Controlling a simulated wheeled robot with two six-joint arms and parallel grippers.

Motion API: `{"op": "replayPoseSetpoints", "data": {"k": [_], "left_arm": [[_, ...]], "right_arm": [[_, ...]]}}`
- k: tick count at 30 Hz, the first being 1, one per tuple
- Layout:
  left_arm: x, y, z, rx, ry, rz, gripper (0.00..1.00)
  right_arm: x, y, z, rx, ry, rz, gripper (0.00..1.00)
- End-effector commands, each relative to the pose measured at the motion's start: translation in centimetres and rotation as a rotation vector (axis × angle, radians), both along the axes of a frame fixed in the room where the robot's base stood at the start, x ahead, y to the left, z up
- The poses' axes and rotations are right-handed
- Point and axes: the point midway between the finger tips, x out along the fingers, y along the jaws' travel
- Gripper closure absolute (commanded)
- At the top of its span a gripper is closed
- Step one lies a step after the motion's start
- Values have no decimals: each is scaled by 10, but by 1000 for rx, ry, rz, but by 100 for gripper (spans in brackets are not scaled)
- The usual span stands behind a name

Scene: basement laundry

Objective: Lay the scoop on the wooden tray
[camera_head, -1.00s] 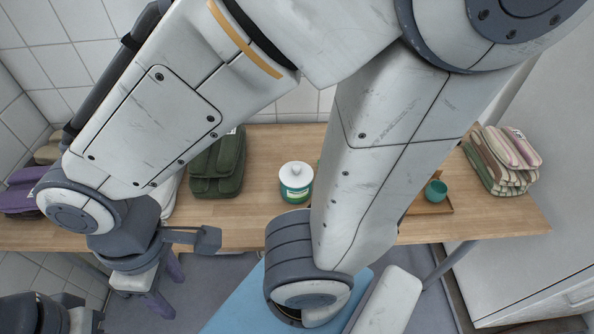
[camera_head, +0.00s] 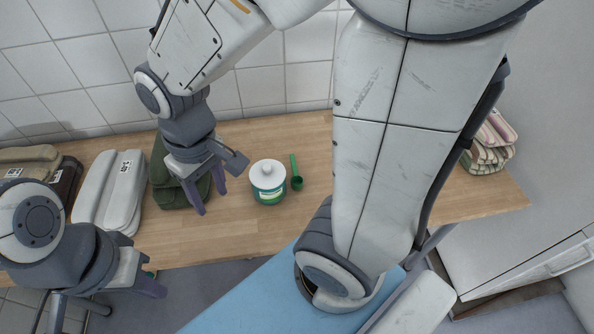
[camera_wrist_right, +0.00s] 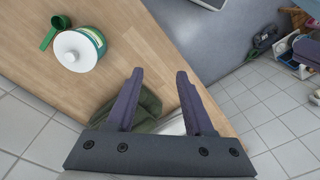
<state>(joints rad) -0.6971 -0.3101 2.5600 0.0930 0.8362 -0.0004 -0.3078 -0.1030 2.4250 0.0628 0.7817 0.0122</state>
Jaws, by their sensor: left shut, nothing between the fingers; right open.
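The green scoop (camera_head: 296,180) lies on the wooden table, just right of a white-lidded green jar (camera_head: 268,183). The scoop also shows in the right wrist view (camera_wrist_right: 52,33), at the upper left beside the jar. My right gripper (camera_head: 208,193) is open and empty above the table, left of the jar and near the olive folded cloth. Its spread fingers show in the right wrist view (camera_wrist_right: 158,72). My left gripper (camera_head: 150,288) is shut and empty at the lower left, near the table's front edge. The wooden tray is not visible now; my arm covers that part of the table.
Folded cloths lie along the table (camera_head: 240,235): olive (camera_head: 165,180), pale grey (camera_head: 110,190) and brown (camera_head: 65,185) at the left, and a striped stack (camera_head: 490,145) at the right. A tiled wall stands behind. The table's front middle is clear.

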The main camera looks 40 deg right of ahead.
Motion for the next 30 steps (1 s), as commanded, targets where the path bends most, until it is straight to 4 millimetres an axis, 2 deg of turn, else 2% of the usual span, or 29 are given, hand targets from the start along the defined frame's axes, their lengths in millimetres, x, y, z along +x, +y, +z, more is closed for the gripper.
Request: {"op": "replayPoseSetpoints", "data": {"k": [1, 3, 6, 9, 13, 15, 18, 25, 30], "left_arm": [[0, 0, -9, 0, 0, 0, 100], [0, 0, -14, 0, 0, 0, 100], [0, 0, -20, 0, 0, 0, 100], [0, 0, -25, 0, 0, 0, 100], [0, 0, -29, 0, 0, 0, 100], [0, 0, -30, 0, 0, 0, 100], [0, 0, -31, 0, 0, 0, 100], [0, 0, -36, 0, 0, 0, 100], [0, 0, -37, 0, 0, 0, 100]], "right_arm": [[22, -28, -16, -9, 11, -120, 48], [46, -65, -29, -17, 16, -258, 48], [68, -122, -50, -27, 25, -439, 48], [76, -175, -68, -34, 34, -591, 48], [75, -225, -85, -39, 40, -725, 48], [73, -241, -91, -40, 43, -767, 48], [70, -253, -99, -42, 46, -799, 48], [69, -254, -135, -41, 48, -803, 48], [69, -254, -148, -42, 46, -802, 48]]}}
